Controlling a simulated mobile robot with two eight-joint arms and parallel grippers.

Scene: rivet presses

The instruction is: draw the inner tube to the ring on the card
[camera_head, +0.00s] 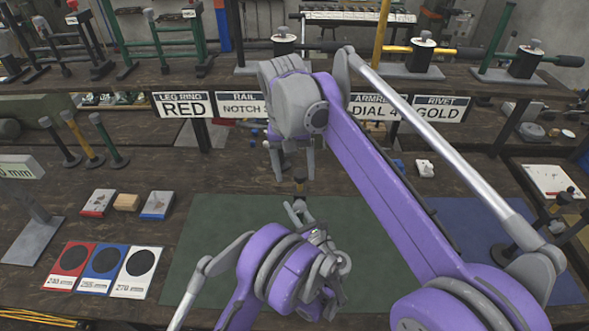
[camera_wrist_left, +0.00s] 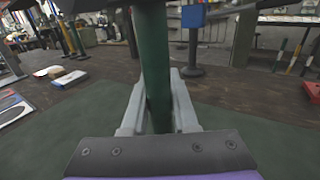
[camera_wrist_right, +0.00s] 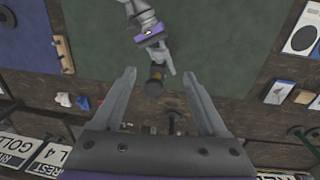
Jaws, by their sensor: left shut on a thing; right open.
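My left gripper (camera_head: 297,208) is shut on a dark green tube (camera_wrist_left: 155,65), which stands upright between its fingers over the green mat (camera_head: 215,235). In the head view only the tube's dark top end (camera_head: 299,185) shows. My right gripper (camera_head: 295,178) is open and points down just above that end. In the right wrist view the tube's end (camera_wrist_right: 155,83) lies between the open fingertips; I see no contact. The card (camera_head: 184,105) reads LEG RING RED. Rings on the tube are not readable, and my arms hide most of it.
Other cards read RAIL NOTCH, ARMREST DIAL 4 and GOLD (camera_head: 440,108). Red, blue and white plates (camera_head: 140,262) with dark discs lie at left. Upright rods (camera_head: 85,140) stand behind them. A blue mat (camera_head: 460,215) is at right. The green mat's left part is clear.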

